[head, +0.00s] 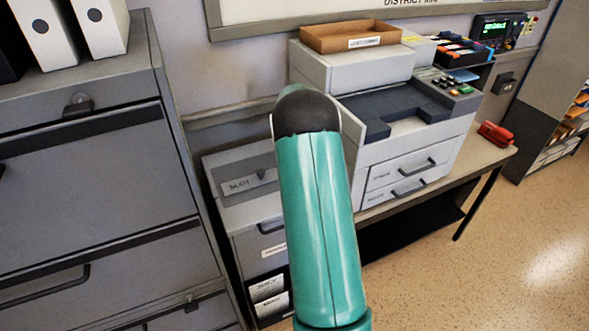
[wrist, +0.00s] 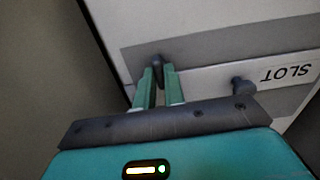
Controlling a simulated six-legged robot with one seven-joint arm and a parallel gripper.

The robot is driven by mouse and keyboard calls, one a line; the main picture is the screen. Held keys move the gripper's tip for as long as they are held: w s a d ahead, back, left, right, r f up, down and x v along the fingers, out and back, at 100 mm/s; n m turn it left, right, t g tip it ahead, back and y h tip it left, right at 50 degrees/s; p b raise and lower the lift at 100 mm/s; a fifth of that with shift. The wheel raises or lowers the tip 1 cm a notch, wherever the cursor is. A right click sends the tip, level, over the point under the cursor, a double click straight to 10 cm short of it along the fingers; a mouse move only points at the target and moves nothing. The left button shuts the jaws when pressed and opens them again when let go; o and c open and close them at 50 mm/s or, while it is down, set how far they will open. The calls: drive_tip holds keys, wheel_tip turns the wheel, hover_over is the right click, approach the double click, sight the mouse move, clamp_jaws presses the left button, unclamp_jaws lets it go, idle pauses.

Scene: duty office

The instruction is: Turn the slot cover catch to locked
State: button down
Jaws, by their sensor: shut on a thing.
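The slot cover is the grey panel with the white SLOT label, which lies upside down at the right of the wrist view (wrist: 287,74); the label also shows in the head view (head: 240,185). The catch (wrist: 158,61) is a small dark piece on the darker grey band. My gripper (wrist: 157,72) has its two green fingers closed around it. The fingertips partly cover the catch, so its exact angle is hard to read. In the head view my teal arm hides the gripper and the catch.
A second dark knob (wrist: 241,85) stands beside the label, right of my fingers. A grey cabinet (head: 90,170) rises close on the left. A large grey machine (head: 405,125) with a cardboard tray (head: 350,37) on top stands to the right. Open floor (head: 480,270) lies front right.

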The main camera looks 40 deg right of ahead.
drive_tip(key=shift+s+f, duration=0.1)
drive_tip(key=shift+f, duration=0.1)
idle(0.3)
drive_tip(key=c, duration=1.5)
unclamp_jaws()
drive_tip(key=shift+r, duration=0.1)
wheel_tip(320, 180, up, 14)
drive_tip(key=shift+f, duration=0.1)
drive_tip(key=shift+a, duration=0.1)
